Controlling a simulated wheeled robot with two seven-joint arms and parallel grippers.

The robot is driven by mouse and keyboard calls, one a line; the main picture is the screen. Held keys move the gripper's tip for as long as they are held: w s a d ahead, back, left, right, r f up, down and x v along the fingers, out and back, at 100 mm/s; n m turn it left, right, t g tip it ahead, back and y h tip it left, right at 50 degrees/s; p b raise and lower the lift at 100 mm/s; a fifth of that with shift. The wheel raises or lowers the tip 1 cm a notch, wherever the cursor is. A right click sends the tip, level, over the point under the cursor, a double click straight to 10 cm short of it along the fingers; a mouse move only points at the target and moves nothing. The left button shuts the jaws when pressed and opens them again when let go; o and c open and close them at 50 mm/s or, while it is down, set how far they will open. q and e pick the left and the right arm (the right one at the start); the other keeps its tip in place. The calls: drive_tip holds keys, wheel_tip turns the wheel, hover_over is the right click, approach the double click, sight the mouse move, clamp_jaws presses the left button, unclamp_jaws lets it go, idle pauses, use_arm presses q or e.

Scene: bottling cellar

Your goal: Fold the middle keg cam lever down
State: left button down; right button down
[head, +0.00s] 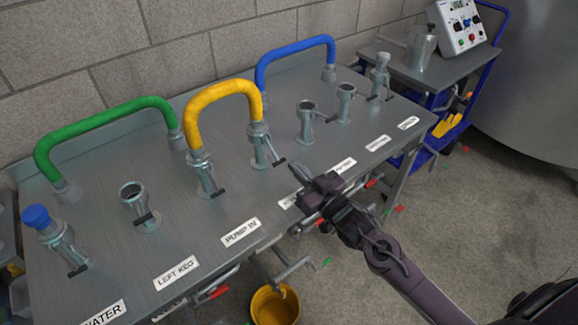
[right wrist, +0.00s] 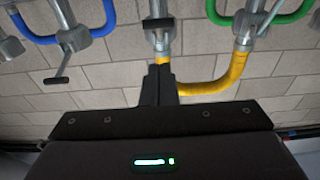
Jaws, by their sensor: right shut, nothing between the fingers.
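The yellow hose (head: 222,90) joins the PUMP IN fitting (head: 203,172) to the fitting on its right (head: 259,143). That right-hand fitting has a lever with a black grip (head: 279,162) angled outward, but its label is mostly hidden by my gripper, so I cannot read it as the middle keg. My right gripper (head: 298,173) is shut and empty, just to the right of that lever; I cannot tell whether they touch. In the right wrist view, the shut fingers (right wrist: 160,72) point at the fitting (right wrist: 158,38) on the yellow hose. My left gripper is not in view.
A green hose (head: 100,117) and a blue hose (head: 290,50) arch over the metal bench (head: 120,255). Open fittings (head: 305,115) stand to the right. A yellow bucket (head: 275,305) is below the front edge. A cart with a control box (head: 464,25) stands at back right.

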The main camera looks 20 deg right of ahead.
sight(277, 157)
drive_tip(key=shift+w+a+f, duration=0.35)
drive_tip(key=shift+w+f, duration=0.25)
drive_tip(key=shift+w, duration=0.25)
drive_tip(key=shift+w+a+f, duration=0.3)
drive_tip(key=shift+w+f, duration=0.3)
drive_tip(key=shift+w, duration=0.25)
drive_tip(key=shift+w+a+f+b, duration=0.1)
drive_tip(key=shift+w+f+b, duration=0.25)
drive_tip(key=shift+f, duration=0.3)
drive_tip(key=shift+w+a+f+b, duration=0.1)
drive_tip(key=shift+w+f+b, duration=0.1)
drive_tip(key=shift+f+b, duration=0.3)
